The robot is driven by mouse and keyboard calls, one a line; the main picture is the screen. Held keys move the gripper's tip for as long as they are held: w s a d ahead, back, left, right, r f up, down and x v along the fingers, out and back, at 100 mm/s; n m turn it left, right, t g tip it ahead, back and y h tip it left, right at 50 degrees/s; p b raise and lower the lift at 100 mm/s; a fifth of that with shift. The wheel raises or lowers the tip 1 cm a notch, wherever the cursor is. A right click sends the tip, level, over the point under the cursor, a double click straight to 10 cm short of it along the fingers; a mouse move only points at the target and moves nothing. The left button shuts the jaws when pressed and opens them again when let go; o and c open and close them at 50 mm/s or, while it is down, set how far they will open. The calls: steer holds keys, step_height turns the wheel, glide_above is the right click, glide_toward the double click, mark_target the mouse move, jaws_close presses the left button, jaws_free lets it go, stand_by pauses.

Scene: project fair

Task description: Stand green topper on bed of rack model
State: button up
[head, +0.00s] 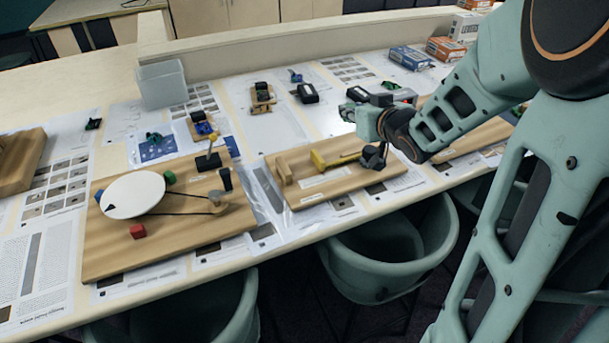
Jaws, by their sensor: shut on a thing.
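My gripper (385,98) is seen from behind above the far side of the rack model, partly covered by my own wrist. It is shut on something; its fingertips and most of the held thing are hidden. A small green piece (390,85), which looks like the green topper, shows just past it; the contact itself is not clear. The rack model (335,184) is a wooden board with a yellow bar (320,161), a pale upright block (284,170) and a dark grey part (373,156) at the bar's right end.
Left of the rack model is a board with a white disc (133,194), belt and red block (138,231). Cartons (410,58) are at the back right.

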steer(key=a+f+b, duration=0.3)
steer(key=a+f+n+y+b, duration=0.1)
steer(key=a+f+b, duration=0.2)
steer(key=a+f, duration=0.1)
steer(key=s+a+f+y+b, duration=0.1)
steer(key=a+f+b, duration=0.2)
steer(key=a+f, duration=0.1)
steer(key=shift+f+n, duration=0.25)
steer(key=shift+n, duration=0.15)
steer(key=shift+a+f+g+b, duration=0.15)
steer(key=shift+f+g+b, duration=0.15)
steer(key=shift+b, duration=0.05)
steer(key=f, duration=0.2)
steer(key=shift+a+f+b, duration=0.2)
steer(key=shift+f+b, duration=0.1)
steer(key=shift+b, duration=0.1)
steer(key=shift+w+f, duration=0.1)
steer(key=shift+f, duration=0.25)
